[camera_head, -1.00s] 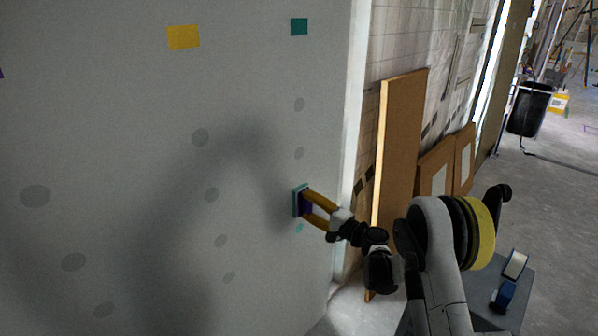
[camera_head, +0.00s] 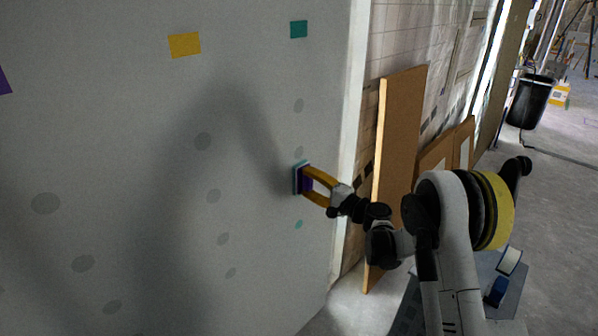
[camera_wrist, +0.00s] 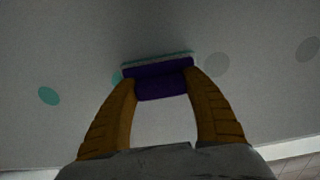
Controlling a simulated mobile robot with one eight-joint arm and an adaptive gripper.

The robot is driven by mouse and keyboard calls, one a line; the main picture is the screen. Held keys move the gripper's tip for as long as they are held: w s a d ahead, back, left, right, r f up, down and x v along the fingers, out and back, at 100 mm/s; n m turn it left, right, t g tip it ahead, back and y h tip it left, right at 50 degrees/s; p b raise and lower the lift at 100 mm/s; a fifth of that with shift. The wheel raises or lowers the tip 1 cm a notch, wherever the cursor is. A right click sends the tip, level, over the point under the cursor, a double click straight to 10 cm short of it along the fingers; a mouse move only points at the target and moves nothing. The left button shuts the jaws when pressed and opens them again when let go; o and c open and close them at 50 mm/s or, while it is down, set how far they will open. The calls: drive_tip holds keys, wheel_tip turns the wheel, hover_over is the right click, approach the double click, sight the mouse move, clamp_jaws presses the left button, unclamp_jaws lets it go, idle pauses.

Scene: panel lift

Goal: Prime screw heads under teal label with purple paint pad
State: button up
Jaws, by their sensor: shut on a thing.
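The teal label (camera_head: 299,29) is high on the grey panel (camera_head: 110,150), near its right edge. Below it in a column are grey screw-head spots (camera_head: 298,105), one just above the pad, and a teal-coloured spot (camera_head: 298,224) lower down. My gripper (camera_head: 307,180) is shut on the purple paint pad (camera_wrist: 160,82), whose teal face is turned to the panel. The pad is at or very near the surface; contact is unclear. In the wrist view, a teal spot (camera_wrist: 49,96) is clear left of the pad, another (camera_wrist: 116,78) is partly hidden beside it, and grey spots (camera_wrist: 215,65) lie right.
A yellow label (camera_head: 184,44) and a purple label (camera_head: 4,80) mark other columns of grey spots (camera_head: 203,141). Brown boards (camera_head: 400,150) lean behind the panel's right edge. A black bin (camera_head: 530,102) stands farther back on open floor.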

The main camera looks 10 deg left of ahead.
drive_tip(key=shift+r+p, duration=6.55)
drive_tip(key=shift+r, duration=7.05)
drive_tip(key=shift+f, duration=0.1)
drive_tip(key=shift+s+d, duration=0.15)
drive_tip(key=b+v, duration=0.1)
drive_tip(key=v, duration=0.5)
drive_tip(key=shift+s, duration=0.15)
drive_tip(key=shift+d, duration=0.15)
